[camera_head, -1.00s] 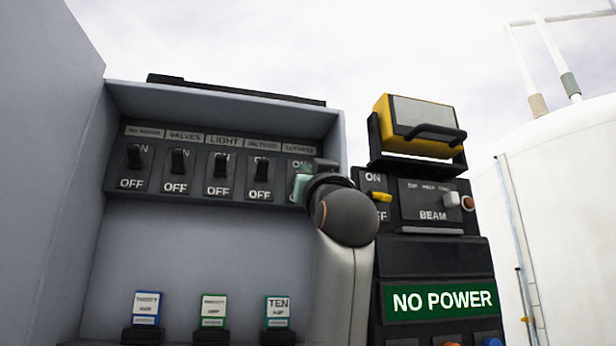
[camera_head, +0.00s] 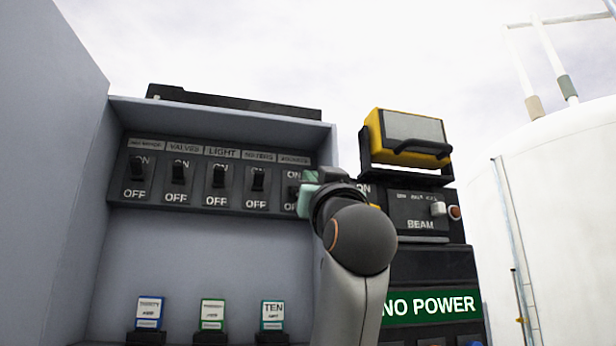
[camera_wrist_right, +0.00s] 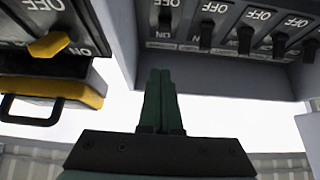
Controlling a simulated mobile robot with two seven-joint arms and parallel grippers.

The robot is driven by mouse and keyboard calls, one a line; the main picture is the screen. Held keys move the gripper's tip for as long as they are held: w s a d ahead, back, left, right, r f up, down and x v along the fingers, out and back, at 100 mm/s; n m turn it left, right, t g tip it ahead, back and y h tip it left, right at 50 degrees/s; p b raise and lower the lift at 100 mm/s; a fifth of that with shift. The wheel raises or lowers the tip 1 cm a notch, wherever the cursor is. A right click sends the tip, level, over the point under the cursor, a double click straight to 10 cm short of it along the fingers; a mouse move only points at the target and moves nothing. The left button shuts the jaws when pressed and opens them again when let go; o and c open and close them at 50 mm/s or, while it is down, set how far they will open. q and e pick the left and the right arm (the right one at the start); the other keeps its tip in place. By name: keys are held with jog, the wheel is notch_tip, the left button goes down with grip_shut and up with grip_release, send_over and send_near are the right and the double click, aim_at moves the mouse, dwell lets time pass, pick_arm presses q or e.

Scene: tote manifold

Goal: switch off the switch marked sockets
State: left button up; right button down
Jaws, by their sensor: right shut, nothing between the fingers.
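The switch under the blurred label that seems to read sockets (camera_head: 292,186) is the rightmost of the row in the grey cabinet. My right gripper (camera_head: 307,190) partly covers it in the head view, and its position is hard to tell. In the right wrist view, which is upside down, this switch (camera_wrist_right: 165,18) is the leftmost of the row, with ON readable beside its lever. My right gripper (camera_wrist_right: 160,102) is shut and empty, its green fingertips pointing toward the panel with an apparent gap to the switch. My left gripper is not in view.
Other switches, including valves (camera_head: 178,172) and light (camera_head: 219,174), stand close on the left with levers toward ON. Right of the cabinet are a beam panel (camera_head: 420,212), a yellow lamp (camera_head: 410,138) and a NO POWER sign (camera_head: 432,305). Labelled blocks (camera_head: 212,315) stand below.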

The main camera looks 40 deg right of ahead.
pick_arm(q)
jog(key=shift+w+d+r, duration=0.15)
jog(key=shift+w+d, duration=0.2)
pick_arm(e)
jog(key=shift+v, duration=1.05)
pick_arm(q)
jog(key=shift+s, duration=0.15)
